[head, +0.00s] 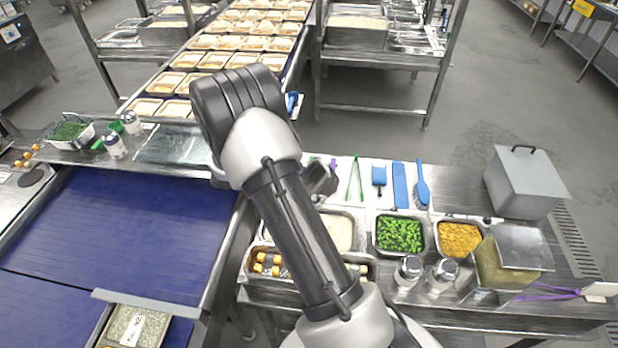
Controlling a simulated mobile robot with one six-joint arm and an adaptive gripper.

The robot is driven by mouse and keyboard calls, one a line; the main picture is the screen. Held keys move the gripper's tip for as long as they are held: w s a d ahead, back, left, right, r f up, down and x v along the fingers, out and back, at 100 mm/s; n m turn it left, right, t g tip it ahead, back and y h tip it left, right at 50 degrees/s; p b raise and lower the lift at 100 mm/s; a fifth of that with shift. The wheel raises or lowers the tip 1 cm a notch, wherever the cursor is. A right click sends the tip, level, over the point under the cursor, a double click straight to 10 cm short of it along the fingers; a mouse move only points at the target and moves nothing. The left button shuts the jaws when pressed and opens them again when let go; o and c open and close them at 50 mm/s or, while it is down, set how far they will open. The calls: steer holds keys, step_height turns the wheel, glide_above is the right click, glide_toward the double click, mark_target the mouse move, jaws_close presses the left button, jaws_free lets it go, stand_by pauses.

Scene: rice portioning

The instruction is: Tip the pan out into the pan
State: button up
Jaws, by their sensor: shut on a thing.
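A steel pan of pale, rice-like food (340,231) stands on the right counter, partly hidden behind my arm. Beside it stand a pan of green pieces (400,234) and a pan of yellow pieces (458,239). To their right is a container (488,268) with a greenish-beige surface and a tilted steel lid. My arm rises through the middle of the view and bends at a dark joint above the counter. It hides the gripper's fingers and whatever they hold. A tipped pan is not visible.
Blue tools (400,185) lie behind the pans. Shakers (408,271) stand in front. A grey lidded box (525,180) is at right. A blue conveyor (130,230) fills the left. Filled trays (230,60) line the back; pans stand on a rear rack (357,35).

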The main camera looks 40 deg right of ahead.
step_height(320, 180, up, 4)
steer(key=t+y+p, duration=0.1)
steer(key=y+p, duration=0.2)
steer(key=p, duration=0.2)
steer(key=t+y+p, duration=0.1)
steer(key=y+p, duration=0.3)
steer(key=p, duration=0.2)
steer(key=t+y+p, duration=0.1)
steer(key=y+p, duration=0.2)
steer(key=p, duration=0.3)
steer(key=shift+f+t, duration=0.25)
steer(key=shift+t, duration=0.05)
